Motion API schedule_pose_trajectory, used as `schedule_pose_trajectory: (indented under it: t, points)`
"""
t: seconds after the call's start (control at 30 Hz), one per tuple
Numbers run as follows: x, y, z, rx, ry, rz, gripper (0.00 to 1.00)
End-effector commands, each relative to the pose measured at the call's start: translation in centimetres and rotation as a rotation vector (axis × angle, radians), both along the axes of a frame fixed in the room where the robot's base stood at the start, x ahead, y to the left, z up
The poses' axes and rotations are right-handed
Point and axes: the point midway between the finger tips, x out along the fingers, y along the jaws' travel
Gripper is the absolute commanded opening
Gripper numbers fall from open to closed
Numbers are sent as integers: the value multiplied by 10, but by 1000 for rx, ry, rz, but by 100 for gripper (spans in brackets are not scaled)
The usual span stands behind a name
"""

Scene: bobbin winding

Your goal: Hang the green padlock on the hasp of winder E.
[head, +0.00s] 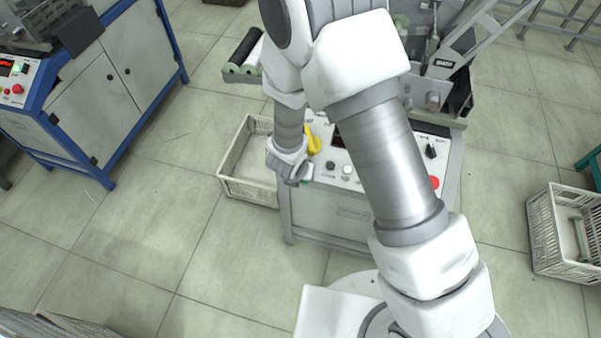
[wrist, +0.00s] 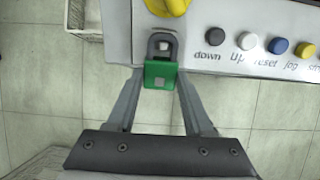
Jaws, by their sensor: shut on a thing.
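The green padlock (wrist: 160,75) is between the fingertips of my gripper (wrist: 160,82) in the wrist view. My gripper is shut on its body. The grey shackle (wrist: 161,45) points towards the machine panel and lies at a small pale hasp part (wrist: 164,46) at the panel's left end. I cannot tell whether the shackle passes through the hasp. The yellow handle (wrist: 168,6) is just beyond it and also shows in the head view (head: 313,140). In the head view my gripper (head: 303,182) is at the panel's left front corner, and the padlock is mostly hidden.
A row of buttons (wrist: 246,41) lies right of the hasp. A pale crate (head: 232,186) stands on the floor left of the machine, and another crate (head: 562,262) at the right. A blue-framed machine (head: 105,90) stands at the left. The floor between is clear.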

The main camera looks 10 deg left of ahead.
Motion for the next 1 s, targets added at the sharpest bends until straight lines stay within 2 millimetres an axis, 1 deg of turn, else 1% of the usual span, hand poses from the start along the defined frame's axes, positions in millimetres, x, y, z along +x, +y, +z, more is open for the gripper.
schedule_pose_trajectory:
  t: [0.03,0.13,0.17,0.2,0.33,0.63,0.73,0.87,1.0]
  points:
    - [-3,0,-2,-1,7,1,0]
    - [-3,0,-2,-1,7,1,0]
    - [-3,0,-2,-1,8,1,55]
    - [-3,0,-2,-1,7,1,62]
    - [-2,0,-1,-1,5,0,86]
    - [-1,0,0,0,3,0,86]
    - [-3,1,7,1,2,1,86]
    - [-12,2,27,2,1,1,86]
    - [-25,3,59,2,0,2,86]
